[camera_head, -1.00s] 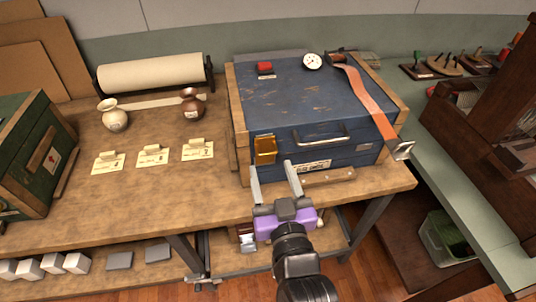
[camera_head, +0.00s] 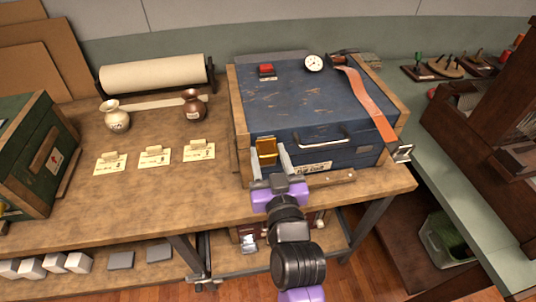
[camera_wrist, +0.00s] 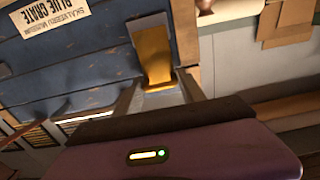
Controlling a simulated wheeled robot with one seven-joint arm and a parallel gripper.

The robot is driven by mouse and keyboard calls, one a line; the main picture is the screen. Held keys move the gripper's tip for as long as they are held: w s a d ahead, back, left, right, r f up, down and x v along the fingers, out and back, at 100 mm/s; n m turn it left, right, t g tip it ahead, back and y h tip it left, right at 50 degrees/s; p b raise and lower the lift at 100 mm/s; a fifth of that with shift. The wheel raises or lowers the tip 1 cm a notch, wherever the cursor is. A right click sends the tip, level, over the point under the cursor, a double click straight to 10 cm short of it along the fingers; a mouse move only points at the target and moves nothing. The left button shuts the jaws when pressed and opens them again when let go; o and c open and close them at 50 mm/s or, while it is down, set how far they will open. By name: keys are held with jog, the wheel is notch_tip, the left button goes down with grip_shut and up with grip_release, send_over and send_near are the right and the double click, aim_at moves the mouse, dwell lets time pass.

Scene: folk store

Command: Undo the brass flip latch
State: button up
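The brass latch (camera_head: 267,147) is on the upper left of the blue crate's front (camera_head: 345,157). In the wrist view the latch (camera_wrist: 155,55) shows as a bright yellow-gold plate, its lower end close to my fingertips. My gripper (camera_head: 269,160) is open in front of the crate, with one finger to each side of the latch's lower part. The wrist view shows the gripper (camera_wrist: 160,92) with a gap between the fingers. I cannot tell whether a finger touches the latch, or whether its flap has lifted.
An orange strap (camera_head: 368,105) runs over the crate's right side to a metal buckle (camera_head: 403,152). A red block (camera_head: 267,70) and a round dial (camera_head: 314,63) are on the lid.

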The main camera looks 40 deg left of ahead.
jog(key=shift+s+a, duration=0.1)
grip_shut()
